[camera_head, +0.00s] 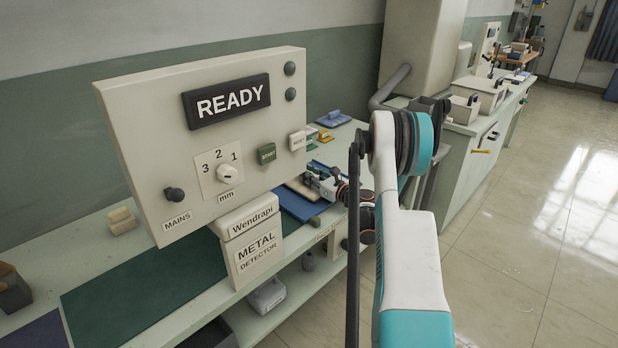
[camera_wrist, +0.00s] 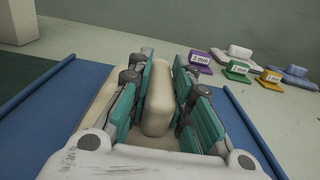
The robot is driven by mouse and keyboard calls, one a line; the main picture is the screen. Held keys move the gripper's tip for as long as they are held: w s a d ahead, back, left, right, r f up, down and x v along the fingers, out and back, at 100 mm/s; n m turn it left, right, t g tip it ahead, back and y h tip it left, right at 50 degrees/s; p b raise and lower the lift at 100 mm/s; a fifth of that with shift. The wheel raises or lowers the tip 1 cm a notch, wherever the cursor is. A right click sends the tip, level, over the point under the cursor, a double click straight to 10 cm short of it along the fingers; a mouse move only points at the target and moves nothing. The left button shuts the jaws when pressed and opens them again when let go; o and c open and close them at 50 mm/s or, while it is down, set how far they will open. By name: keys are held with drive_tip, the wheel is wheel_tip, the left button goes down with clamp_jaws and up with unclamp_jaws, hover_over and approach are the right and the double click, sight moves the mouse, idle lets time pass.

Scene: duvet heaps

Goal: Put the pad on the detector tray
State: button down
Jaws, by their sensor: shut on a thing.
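My gripper (camera_wrist: 158,95) is shut on the upright cream grip of the pad (camera_wrist: 158,100), with teal fingers on both sides. The pad's flat cream base shows below the grip. The blue detector tray (camera_wrist: 45,110), with raised side rails, lies under and around the pad in the wrist view. I cannot tell whether the base touches it. In the head view, my gripper (camera_head: 325,183) is over the far end of the blue tray (camera_head: 293,203), beyond the metal detector (camera_head: 255,240). The pad's cream edge (camera_head: 301,189) shows there, and my arm hides part of the area.
Labelled purple (camera_wrist: 200,57), green (camera_wrist: 237,70) and yellow (camera_wrist: 268,79) pieces lie right of the tray, near grey (camera_wrist: 237,54) and blue (camera_wrist: 294,74) handled pads. The detector panel (camera_head: 200,140) reads READY. A cream block (camera_head: 122,221) sits on the bench's left.

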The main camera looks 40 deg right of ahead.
drive_tip(key=c, duration=1.4)
unclamp_jaws()
drive_tip(key=shift+c, duration=0.2)
drive_tip(key=shift+r, duration=0.1)
drive_tip(key=shift+s, duration=0.4)
drive_tip(key=s+p, duration=0.1)
drive_tip(key=s, duration=0.2)
drive_tip(key=s+p, duration=0.1)
drive_tip(key=s, duration=0.3)
drive_tip(key=s+d+p, duration=0.1)
drive_tip(key=s, duration=0.3)
drive_tip(key=shift+s+p, duration=0.1)
drive_tip(key=shift+p, duration=0.3)
